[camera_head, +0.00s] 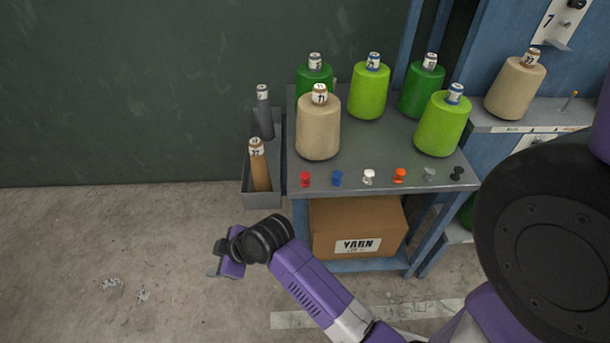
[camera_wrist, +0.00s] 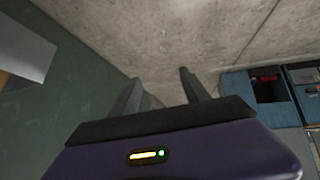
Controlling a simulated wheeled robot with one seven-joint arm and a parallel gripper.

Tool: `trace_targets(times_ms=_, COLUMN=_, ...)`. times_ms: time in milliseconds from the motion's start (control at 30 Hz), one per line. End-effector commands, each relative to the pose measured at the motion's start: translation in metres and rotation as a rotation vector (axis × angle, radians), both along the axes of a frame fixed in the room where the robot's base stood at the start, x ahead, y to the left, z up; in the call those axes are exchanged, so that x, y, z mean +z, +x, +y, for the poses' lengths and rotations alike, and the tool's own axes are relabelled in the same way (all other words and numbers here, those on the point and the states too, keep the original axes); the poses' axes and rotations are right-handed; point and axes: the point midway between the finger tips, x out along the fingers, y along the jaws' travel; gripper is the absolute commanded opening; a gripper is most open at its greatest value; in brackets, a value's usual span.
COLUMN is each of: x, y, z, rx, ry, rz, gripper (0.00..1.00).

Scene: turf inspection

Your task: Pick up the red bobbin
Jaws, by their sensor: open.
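The red bobbin (camera_head: 305,179) is small and stands at the front left corner of the grey table top (camera_head: 340,180), at the left end of a row of small bobbins. My gripper (camera_head: 214,268) is in the air to the left of the table, lower in the picture than the red bobbin and well apart from it. In the wrist view my gripper's two fingers (camera_wrist: 163,92) stand apart with nothing between them. The red bobbin cannot be made out in the wrist view.
Blue (camera_head: 337,178), white (camera_head: 369,177), orange (camera_head: 399,175), grey (camera_head: 429,174) and black (camera_head: 457,173) bobbins continue the row. Large yarn cones, including a beige one (camera_head: 318,127), stand behind. A side tray (camera_head: 247,186) holds two narrow cones. A yarn box (camera_head: 358,226) sits below. Floor at left is clear.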

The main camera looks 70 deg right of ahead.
Motion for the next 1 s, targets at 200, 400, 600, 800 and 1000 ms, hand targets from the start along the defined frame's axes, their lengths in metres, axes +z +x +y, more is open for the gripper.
trace_targets(times_ms=200, x=0.033, y=0.004, z=-0.119, rx=0.150, ry=-0.118, rz=0.206, gripper=0.54)
trace_targets(times_ms=400, x=0.071, y=-0.047, z=-0.228, rx=0.269, ry=-0.181, rz=0.446, gripper=0.54)
trace_targets(times_ms=600, x=0.105, y=-0.105, z=-0.293, rx=0.334, ry=-0.182, rz=0.625, gripper=0.54)
trace_targets(times_ms=800, x=0.111, y=-0.126, z=-0.310, rx=0.355, ry=-0.171, rz=0.686, gripper=0.54)
trace_targets(times_ms=1000, x=0.092, y=-0.126, z=-0.309, rx=0.356, ry=-0.171, rz=0.685, gripper=0.54)
